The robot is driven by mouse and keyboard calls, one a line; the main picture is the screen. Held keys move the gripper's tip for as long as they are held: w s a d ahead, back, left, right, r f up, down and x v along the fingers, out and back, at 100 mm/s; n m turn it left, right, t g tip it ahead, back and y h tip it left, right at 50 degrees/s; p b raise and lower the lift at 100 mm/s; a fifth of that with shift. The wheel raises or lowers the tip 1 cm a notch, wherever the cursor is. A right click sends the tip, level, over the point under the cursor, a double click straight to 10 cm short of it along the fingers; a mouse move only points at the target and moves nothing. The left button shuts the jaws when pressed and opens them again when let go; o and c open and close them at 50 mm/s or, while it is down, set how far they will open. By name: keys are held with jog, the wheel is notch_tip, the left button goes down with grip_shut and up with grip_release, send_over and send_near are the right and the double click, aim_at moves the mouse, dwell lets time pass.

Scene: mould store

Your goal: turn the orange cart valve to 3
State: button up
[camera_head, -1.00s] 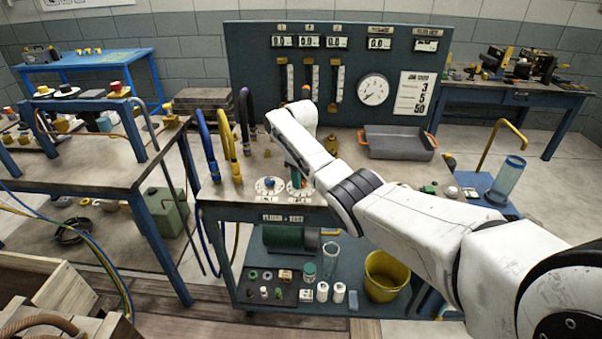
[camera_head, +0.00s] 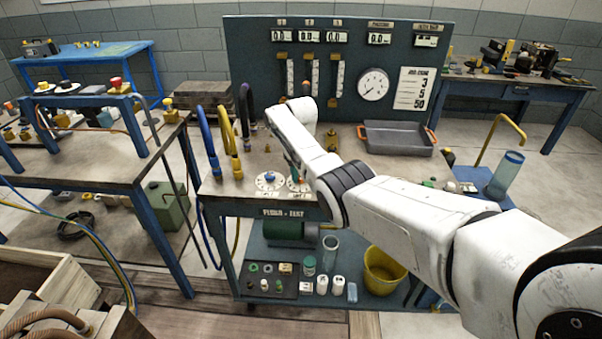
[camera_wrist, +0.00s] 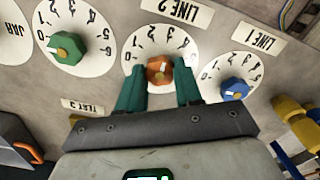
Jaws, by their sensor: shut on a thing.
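The orange valve (camera_wrist: 159,69) is a small knob on a white numbered dial (camera_wrist: 152,45) under the LINE 2 label in the wrist view. Its pale pointer mark is small, and I cannot tell which number it points to. My gripper (camera_wrist: 160,74) has its two teal fingers on either side of the orange knob, shut on it. In the head view my gripper (camera_head: 292,163) reaches down to the right-hand dial (camera_head: 303,187) on the cart top (camera_head: 240,190). The arm hides part of that area.
A blue knob (camera_wrist: 234,89) on the LINE 1 dial is close on the right in the wrist view, a green knob (camera_wrist: 67,48) on the left. Hoses (camera_head: 229,140) rise behind the dials. A grey tray (camera_head: 397,139) is at the cart's back right, below the gauge panel (camera_head: 265,65).

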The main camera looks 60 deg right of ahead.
jog(key=shift+r, duration=0.1)
jog(key=o, duration=1)
jog(key=shift+o, duration=0.2)
notch_tip(320, 180, up, 11)
jog(key=shift+f, duration=0.2)
